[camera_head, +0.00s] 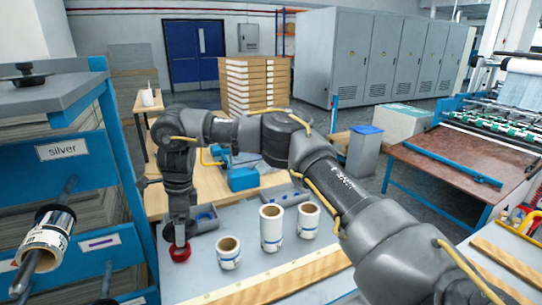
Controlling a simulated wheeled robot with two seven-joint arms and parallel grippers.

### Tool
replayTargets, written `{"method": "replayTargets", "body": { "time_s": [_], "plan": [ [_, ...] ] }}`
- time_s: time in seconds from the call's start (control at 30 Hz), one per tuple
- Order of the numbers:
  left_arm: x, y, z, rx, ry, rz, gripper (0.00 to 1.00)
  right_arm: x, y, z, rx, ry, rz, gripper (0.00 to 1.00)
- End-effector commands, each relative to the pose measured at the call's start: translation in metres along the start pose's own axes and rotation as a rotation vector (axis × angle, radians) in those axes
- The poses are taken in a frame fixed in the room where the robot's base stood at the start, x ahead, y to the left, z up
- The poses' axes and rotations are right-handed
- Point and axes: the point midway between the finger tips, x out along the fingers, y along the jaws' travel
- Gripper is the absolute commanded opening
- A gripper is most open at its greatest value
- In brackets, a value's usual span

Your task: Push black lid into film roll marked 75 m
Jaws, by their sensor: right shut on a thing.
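Three white film rolls with brown cores stand upright on the grey work table: a short one (229,255), a tall one (271,230) and a medium one (308,221). Their markings are too small to read, so I cannot tell which is 75 m. My right gripper (180,240) points down left of the short roll, shut on a red round piece (180,253) low over or on the table; I cannot tell which. A black lid with a knob (28,78) lies on the grey shelf top at the far left. My left gripper is not in view.
A blue rack (92,195) labelled "silver" stands at the left with a roll on a rod (45,240). A wooden strip (265,288) runs along the table front. My right arm spans the right side.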

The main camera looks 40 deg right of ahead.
Motion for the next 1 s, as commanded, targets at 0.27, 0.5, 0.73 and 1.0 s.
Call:
{"method": "replayTargets", "body": {
  "time_s": [0.27,0.5,0.73,1.0],
  "plan": [
    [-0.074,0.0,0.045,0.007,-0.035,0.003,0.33,-0.044,-0.069,-0.143,0.859,0.004,-0.123,0.62],
    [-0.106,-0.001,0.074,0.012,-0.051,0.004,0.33,-0.056,-0.079,-0.244,1.326,0.002,-0.196,0.62],
    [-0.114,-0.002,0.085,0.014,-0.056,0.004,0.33,-0.058,-0.077,-0.281,1.485,-0.001,-0.222,0.62],
    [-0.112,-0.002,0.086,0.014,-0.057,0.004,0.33,-0.056,-0.077,-0.283,1.494,-0.002,-0.224,0.62]
  ]
}}
